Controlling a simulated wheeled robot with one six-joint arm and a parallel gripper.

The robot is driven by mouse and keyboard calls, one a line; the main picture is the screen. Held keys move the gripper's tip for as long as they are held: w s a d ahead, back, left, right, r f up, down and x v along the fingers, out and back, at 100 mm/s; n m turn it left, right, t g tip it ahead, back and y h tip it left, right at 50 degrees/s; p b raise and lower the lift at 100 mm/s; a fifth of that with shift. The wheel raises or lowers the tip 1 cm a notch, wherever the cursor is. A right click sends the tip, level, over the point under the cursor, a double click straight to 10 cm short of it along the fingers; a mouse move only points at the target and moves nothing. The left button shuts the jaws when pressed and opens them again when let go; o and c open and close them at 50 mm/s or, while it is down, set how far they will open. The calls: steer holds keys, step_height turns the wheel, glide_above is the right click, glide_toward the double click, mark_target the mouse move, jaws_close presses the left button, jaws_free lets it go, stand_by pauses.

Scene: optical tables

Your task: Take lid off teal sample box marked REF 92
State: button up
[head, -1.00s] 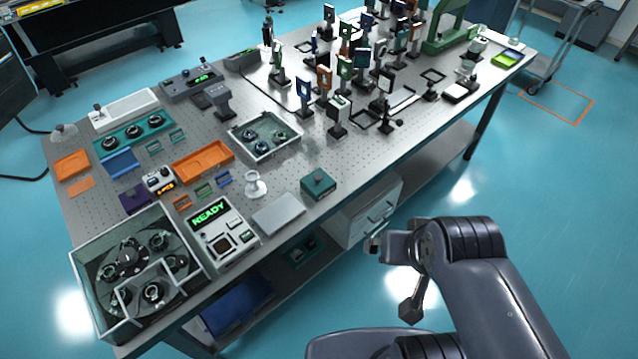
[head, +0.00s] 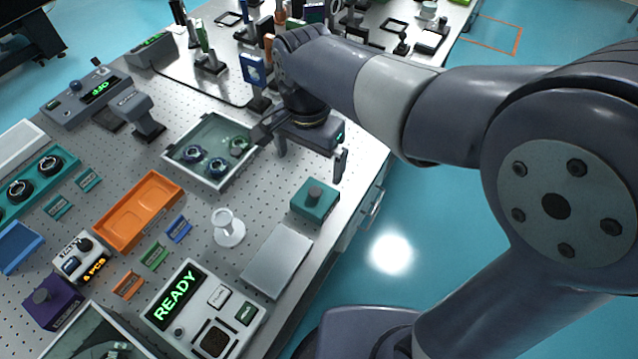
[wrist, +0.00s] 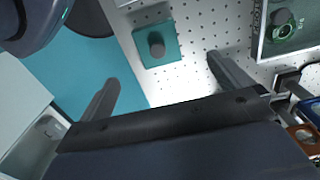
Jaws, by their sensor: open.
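A teal sample box (head: 315,203) with a teal lid and a dark round knob stands near the table's front edge. Its marking is too small to read. It also shows in the wrist view (wrist: 157,46), at the upper middle, with the lid on. My gripper (head: 309,166) is open and empty above the table, just behind the box in the head view. In the wrist view my gripper (wrist: 165,92) has its fingers wide apart, with the box beyond and between them, not touched.
A grey plate (head: 277,262) and a white spool-like stand (head: 228,228) are left of the box. A glass-topped tray (head: 187,165) with round parts lies further left. A purple box (head: 52,302) with a knob is at lower left. Optics posts stand behind my arm.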

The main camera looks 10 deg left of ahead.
steer(key=f, duration=0.1)
glide_above(313, 193)
steer(key=f, duration=0.4)
steer(key=shift+a+f, duration=0.2)
steer(key=shift+a, duration=0.2)
steer(key=shift+d+f, duration=0.2)
steer(key=shift+f, duration=1.2)
steer(key=shift+d+f, duration=0.2)
steer(key=shift+f, duration=1.15)
steer(key=c, duration=1.1)
